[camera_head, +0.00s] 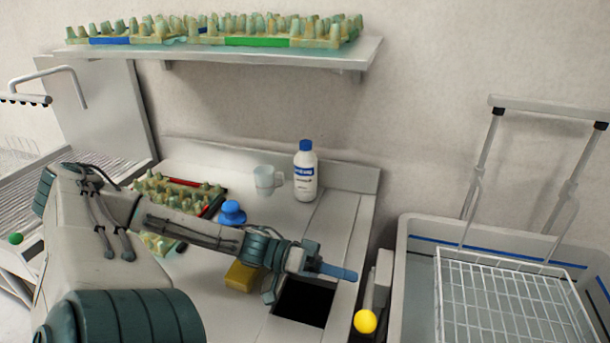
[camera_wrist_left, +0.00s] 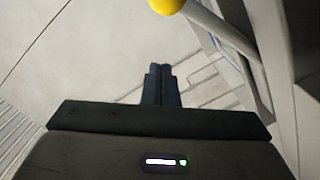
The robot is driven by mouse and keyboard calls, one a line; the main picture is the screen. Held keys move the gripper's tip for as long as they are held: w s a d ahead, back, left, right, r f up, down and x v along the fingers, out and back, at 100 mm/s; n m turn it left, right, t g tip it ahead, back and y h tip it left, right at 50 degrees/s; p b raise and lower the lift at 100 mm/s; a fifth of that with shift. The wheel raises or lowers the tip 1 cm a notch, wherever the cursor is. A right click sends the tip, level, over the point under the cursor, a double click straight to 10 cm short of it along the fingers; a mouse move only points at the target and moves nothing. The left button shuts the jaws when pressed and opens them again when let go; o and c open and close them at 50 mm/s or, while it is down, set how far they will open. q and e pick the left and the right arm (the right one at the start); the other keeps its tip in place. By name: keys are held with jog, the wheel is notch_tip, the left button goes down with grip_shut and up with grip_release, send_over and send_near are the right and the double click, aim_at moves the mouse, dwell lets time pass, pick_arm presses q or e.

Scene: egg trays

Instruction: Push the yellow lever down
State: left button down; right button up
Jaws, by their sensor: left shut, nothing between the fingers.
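The yellow lever's round knob (camera_head: 366,321) shows at the bottom of the head view, on a light rod at the right edge of the counter, beside the blue-grey basin. My left gripper (camera_head: 352,275) is shut and empty, above and slightly left of the knob in that picture, and apart from it. In the left wrist view the closed fingers (camera_wrist_left: 161,84) point forward, and the yellow knob (camera_wrist_left: 167,5) is cut by the top edge, with its pale rod running down to the right. My right gripper is not in view.
A square dark opening (camera_head: 303,302) lies in the counter below my left wrist. A yellow sponge (camera_head: 241,276), a blue-capped bottle (camera_head: 305,172), a clear mug (camera_head: 268,180) and egg trays (camera_head: 180,193) stand on the counter. A wire basket (camera_head: 510,300) sits in the basin (camera_head: 415,232) at right.

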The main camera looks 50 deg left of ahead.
pick_arm(q)
jog(key=p+v, duration=0.7)
jog(key=v, duration=0.1)
jog(key=shift+s+r, duration=0.2)
jog(key=shift+s, duration=0.2)
